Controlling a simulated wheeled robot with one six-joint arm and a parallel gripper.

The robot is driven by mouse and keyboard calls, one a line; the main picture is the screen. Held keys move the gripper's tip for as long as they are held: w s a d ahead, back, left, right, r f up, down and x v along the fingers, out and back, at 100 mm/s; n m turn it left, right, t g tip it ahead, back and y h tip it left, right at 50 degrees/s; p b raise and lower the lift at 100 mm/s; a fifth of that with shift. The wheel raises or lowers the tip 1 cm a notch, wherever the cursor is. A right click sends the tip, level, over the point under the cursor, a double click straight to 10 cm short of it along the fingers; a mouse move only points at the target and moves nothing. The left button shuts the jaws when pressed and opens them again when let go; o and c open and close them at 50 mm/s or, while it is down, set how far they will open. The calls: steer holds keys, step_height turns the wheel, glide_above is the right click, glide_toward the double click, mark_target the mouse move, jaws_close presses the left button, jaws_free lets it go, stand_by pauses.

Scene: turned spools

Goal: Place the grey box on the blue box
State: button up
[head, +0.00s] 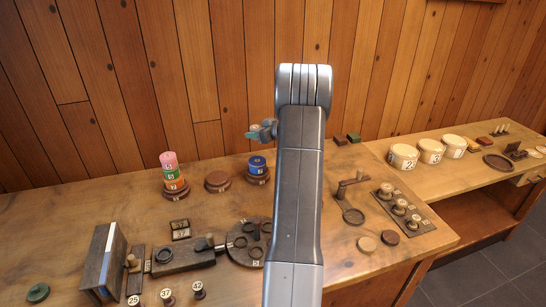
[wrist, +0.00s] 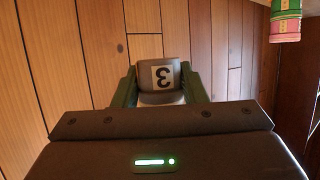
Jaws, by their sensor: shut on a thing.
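My gripper (wrist: 160,90) has green fingers and is shut on a grey box (wrist: 161,70) with a label "3", which appears upside down in the wrist view. In the head view my gripper (head: 261,131) is small, partly covered by my arm, and holds the grey box up in the air. The blue box (head: 257,161) stands on a dark brown round base on the table, below my gripper in the head view. The blue box does not show in the wrist view.
A stack with pink, green and orange boxes (head: 171,173) stands on a round base at the left. An empty round base (head: 217,181) lies between it and the blue box. A dark jig (head: 185,256) and small pegs fill the front. White tubs (head: 403,157) stand at the right.

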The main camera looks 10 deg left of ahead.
mark_target(258, 161)
step_height(258, 161, down, 10)
steer(key=shift+p, duration=0.6)
steer(key=shift+f, duration=0.1)
steer(key=o, duration=0.9)
steer(key=shift+o, duration=0.2)
steer(key=b+v, duration=0.2)
steer(key=v, duration=1)
